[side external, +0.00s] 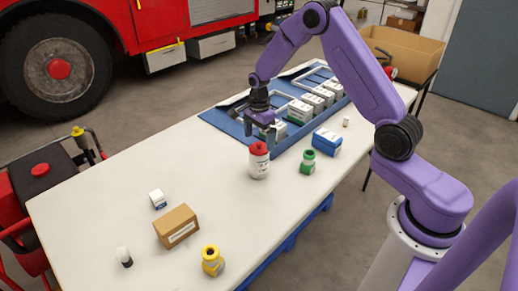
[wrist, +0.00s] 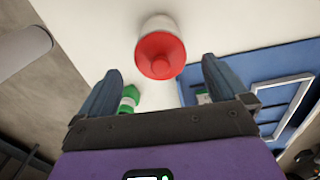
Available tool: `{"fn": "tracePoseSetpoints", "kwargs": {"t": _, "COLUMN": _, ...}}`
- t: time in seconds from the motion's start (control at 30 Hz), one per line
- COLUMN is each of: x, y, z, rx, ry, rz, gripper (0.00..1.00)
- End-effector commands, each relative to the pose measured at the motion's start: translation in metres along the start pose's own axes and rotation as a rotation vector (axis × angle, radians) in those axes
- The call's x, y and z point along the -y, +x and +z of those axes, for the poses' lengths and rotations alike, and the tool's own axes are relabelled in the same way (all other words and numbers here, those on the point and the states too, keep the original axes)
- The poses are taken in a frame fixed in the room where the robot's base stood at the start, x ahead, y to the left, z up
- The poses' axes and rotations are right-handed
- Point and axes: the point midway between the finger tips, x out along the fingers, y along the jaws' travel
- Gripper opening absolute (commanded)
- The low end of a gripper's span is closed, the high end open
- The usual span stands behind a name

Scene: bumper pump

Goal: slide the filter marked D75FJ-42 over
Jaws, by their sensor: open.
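Several white box-shaped filters, one of them (side external: 300,111), stand in a row in the blue tray (side external: 222,119) at the back of the table in the side external view. Their markings are too small to read, so I cannot tell which is D75FJ-42. The nearest one (side external: 279,128) is partly hidden by my gripper. My gripper (side external: 260,130) is open and points down over the tray's near part, behind the red-capped white bottle. In the wrist view my gripper (wrist: 161,68) shows both fingers apart, with nothing clearly held; the tray (wrist: 245,62) is at right.
The red-capped bottle (side external: 259,163) stands close in front of my gripper. A green bottle (side external: 308,161) and a blue-white box (side external: 327,141) stand at right. A brown carton (side external: 176,226), yellow bottle (side external: 212,261) and small white items are nearer. The table's left middle is clear.

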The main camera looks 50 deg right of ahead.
Motion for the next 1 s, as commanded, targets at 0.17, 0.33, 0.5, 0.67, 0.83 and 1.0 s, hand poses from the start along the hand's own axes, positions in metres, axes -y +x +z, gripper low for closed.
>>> {"fn": "tracePoseSetpoints", "kwargs": {"t": 0.17, "x": -0.001, "y": 0.029, "z": 0.000, "rx": 0.000, "ry": 0.000, "rz": 0.003, "gripper": 1.00}}
{"fn": "tracePoseSetpoints", "kwargs": {"t": 0.33, "x": 0.000, "y": 0.046, "z": 0.000, "rx": 0.000, "ry": -0.001, "rz": 0.001, "gripper": 1.00}}
{"fn": "tracePoseSetpoints", "kwargs": {"t": 0.5, "x": 0.000, "y": 0.053, "z": 0.000, "rx": 0.000, "ry": -0.001, "rz": -0.001, "gripper": 1.00}}
{"fn": "tracePoseSetpoints", "kwargs": {"t": 0.67, "x": 0.001, "y": 0.053, "z": 0.000, "rx": 0.000, "ry": -0.001, "rz": -0.002, "gripper": 1.00}}
{"fn": "tracePoseSetpoints", "kwargs": {"t": 0.83, "x": 0.001, "y": 0.053, "z": 0.000, "rx": 0.000, "ry": -0.001, "rz": -0.001, "gripper": 0.87}}
{"fn": "tracePoseSetpoints", "kwargs": {"t": 1.0, "x": 0.000, "y": 0.053, "z": 0.000, "rx": 0.000, "ry": -0.001, "rz": -0.001, "gripper": 0.32}}
